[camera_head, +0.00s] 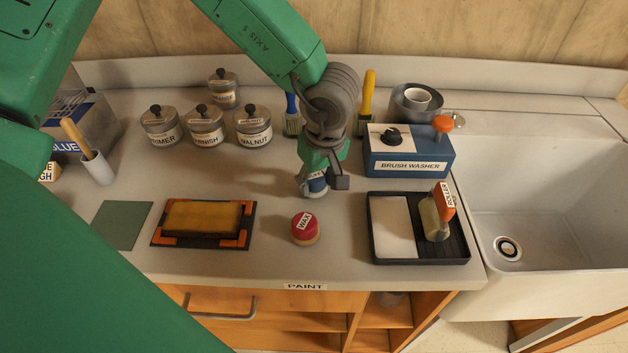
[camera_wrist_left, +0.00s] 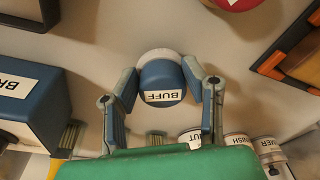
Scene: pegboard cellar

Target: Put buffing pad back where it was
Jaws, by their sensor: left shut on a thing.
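My left gripper (camera_head: 317,180) is shut on the buffing pad (camera_head: 316,188), a round blue-topped piece with a pale base. In the left wrist view the buffing pad (camera_wrist_left: 161,80) sits between the two fingers (camera_wrist_left: 163,88), its BUFF label facing the camera. In the head view the gripper hides much of it. It is over the middle of the counter, behind the red-topped WAX pad (camera_head: 305,229) and left of the BRUSH WASHER box (camera_head: 409,158). I cannot tell whether its base touches the counter. My right gripper is not in view.
A black tray (camera_head: 455,246) with a ROLLER-labelled tool stands front right, beside the sink (camera_head: 560,200). An orange-cornered frame (camera_head: 164,240) with a yellow block and a green sheet (camera_head: 121,225) lie front left. Several labelled jars (camera_head: 206,126) and brushes (camera_head: 367,100) stand behind. Counter around WAX is clear.

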